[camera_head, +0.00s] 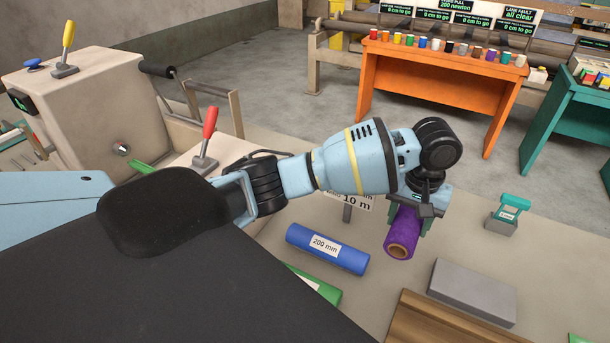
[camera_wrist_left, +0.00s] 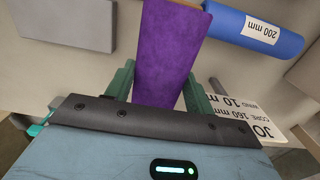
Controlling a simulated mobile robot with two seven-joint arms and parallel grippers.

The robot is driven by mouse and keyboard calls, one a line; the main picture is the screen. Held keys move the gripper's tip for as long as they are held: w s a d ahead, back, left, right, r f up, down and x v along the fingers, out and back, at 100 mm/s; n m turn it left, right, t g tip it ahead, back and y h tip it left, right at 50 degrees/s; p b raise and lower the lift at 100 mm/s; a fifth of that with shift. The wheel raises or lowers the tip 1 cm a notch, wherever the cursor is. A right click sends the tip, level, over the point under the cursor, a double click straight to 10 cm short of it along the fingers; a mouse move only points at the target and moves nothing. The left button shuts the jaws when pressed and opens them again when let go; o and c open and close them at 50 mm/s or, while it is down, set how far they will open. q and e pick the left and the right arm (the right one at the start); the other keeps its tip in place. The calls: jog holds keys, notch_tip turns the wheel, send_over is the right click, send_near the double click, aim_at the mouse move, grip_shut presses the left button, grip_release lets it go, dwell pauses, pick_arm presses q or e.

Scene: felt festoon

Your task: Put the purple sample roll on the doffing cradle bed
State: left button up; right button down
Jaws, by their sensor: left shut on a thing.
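The purple sample roll (camera_head: 404,232) shows right of centre in the head view, its pale hollow core end facing the camera. My left gripper (camera_head: 412,208) is shut on it from above. In the left wrist view, the purple roll (camera_wrist_left: 170,45) lies between the green fingers of my left gripper (camera_wrist_left: 158,90). I cannot tell whether the roll touches the surface below. A brown wooden piece (camera_head: 440,325) at the bottom right may be part of the doffing cradle, but I cannot tell. My right gripper is not in view.
A blue roll marked 200 mm (camera_head: 327,250) lies left of the purple roll. A grey block (camera_head: 473,292) lies to its right. A small teal device (camera_head: 507,215) stands farther right. An orange table (camera_head: 435,78) with several colored spools stands behind, across clear floor.

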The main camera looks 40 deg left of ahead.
pick_arm(q)
jog(key=shift+s+r, duration=0.15)
jog(key=shift+s, duration=0.3)
jog(key=shift+w+f, duration=0.2)
jog(key=shift+f, duration=4.8)
jog(key=shift+f, duration=0.15)
jog(key=o, duration=1.2)
jog(key=shift+c, duration=0.2)
notch_tip(320, 180, up, 12)
jog(key=shift+r, duration=0.15)
jog(key=shift+o, duration=0.2)
